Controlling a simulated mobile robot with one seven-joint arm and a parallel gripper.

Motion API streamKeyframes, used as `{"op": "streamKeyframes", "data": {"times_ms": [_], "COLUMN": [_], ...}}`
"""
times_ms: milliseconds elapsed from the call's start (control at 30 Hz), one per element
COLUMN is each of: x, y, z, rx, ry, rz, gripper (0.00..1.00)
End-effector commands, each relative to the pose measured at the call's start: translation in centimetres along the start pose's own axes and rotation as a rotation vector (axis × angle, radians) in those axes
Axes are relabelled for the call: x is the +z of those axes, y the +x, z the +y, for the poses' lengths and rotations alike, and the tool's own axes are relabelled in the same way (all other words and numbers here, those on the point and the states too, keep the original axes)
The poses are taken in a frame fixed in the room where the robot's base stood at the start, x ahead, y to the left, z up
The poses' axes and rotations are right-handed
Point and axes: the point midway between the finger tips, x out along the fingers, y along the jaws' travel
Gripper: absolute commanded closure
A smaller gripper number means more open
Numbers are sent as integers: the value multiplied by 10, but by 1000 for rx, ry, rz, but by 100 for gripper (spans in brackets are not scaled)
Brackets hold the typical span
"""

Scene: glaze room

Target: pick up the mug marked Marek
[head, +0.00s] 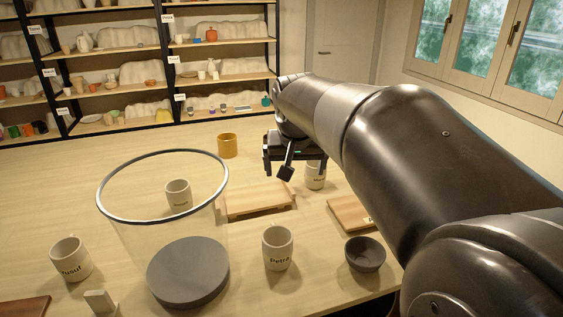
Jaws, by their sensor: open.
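A white mug (315,179) stands behind and below my gripper, partly hidden by it; its dark lettering is too small to read surely. Another white mug (178,190) shows through the clear wall of a large cylinder, and its label is not legible. A white mug marked Petra (277,245) stands at the front centre. A white mug that seems to read Yusuf (70,259) stands at the left. My gripper (293,162) is open over the table, with nothing seen between its fingers. Whether it touches the mug behind it cannot be told.
The tall clear cylinder (122,240) with a grey base stands left of centre. A wooden board (258,203) lies in the middle, another (348,212) beside my arm. A dark bowl (365,254) is front right, a yellow mug (228,146) farther back. The back left tabletop is clear.

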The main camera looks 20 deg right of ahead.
Motion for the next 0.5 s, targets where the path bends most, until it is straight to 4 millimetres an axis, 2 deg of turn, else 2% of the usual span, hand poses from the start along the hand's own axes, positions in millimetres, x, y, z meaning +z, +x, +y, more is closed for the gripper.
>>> {"op": "streamKeyframes", "data": {"times_ms": [33, 200, 367, 500], "x": [-19, -74, -121, -157], "y": [10, 41, 78, 116], "z": [2, 10, 22, 35], "rx": [11, 42, 70, 92], "ry": [19, 89, 158, 221], "rz": [-7, -19, -30, -39], "gripper": [5, 5, 5, 5]}}
